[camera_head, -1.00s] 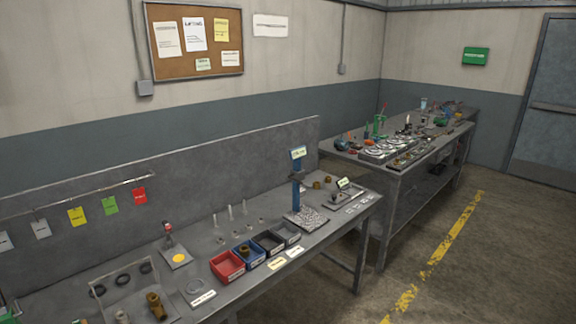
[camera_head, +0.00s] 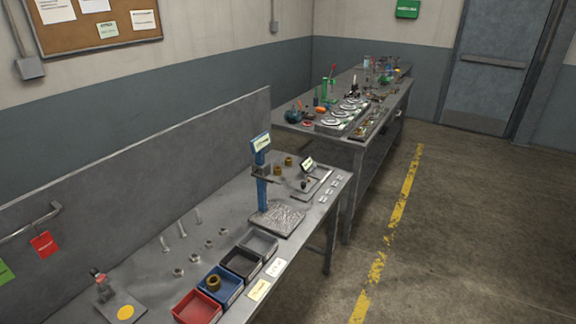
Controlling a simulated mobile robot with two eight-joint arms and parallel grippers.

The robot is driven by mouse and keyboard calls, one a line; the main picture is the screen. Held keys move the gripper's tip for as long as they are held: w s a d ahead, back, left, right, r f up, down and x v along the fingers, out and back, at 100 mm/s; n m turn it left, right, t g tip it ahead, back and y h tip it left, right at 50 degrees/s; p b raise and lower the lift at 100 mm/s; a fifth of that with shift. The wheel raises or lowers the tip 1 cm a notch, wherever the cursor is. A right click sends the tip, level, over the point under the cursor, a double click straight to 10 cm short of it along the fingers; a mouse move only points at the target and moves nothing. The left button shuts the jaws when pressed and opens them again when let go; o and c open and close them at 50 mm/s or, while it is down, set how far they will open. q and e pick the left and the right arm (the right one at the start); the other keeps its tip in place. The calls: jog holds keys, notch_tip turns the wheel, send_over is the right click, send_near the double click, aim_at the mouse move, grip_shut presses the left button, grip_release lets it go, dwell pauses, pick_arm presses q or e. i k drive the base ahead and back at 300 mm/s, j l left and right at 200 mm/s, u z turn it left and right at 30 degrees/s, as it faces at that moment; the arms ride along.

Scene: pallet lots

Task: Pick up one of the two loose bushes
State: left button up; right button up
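Two brown-gold bushes stand close together at the far end of the near bench, behind the blue post stand: one bush (camera_head: 278,170) and, just behind and right of it, the other bush (camera_head: 288,161). A third, similar bush (camera_head: 213,282) sits in the blue bin (camera_head: 229,290). Neither of my grippers is in view.
A blue stand (camera_head: 262,190) with a grey base plate is left of the two bushes, and a small dark device (camera_head: 307,163) is to their right. Red (camera_head: 198,308), black (camera_head: 241,264) and grey bins (camera_head: 259,243) line the front edge. Open floor (camera_head: 450,240) lies right.

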aim_at(288, 161)
jog(key=i+u, duration=0.1)
jog(key=u, duration=0.45)
jog(key=i+l+u, duration=0.15)
jog(key=u, duration=0.25)
jog(key=i+l+u, duration=0.1)
jog(key=u, duration=0.35)
jog(key=l+u, duration=0.4)
jog(key=i+l+u, duration=0.1)
jog(key=l+u, duration=0.15)
jog(key=l, duration=0.25)
jog(key=l+u, duration=0.3)
jog(key=l, duration=0.2)
jog(key=l+u, duration=0.2)
jog(key=l, duration=1.45)
jog(key=k+l, duration=0.15)
jog(key=l, duration=0.95)
jog(key=k, duration=0.05)
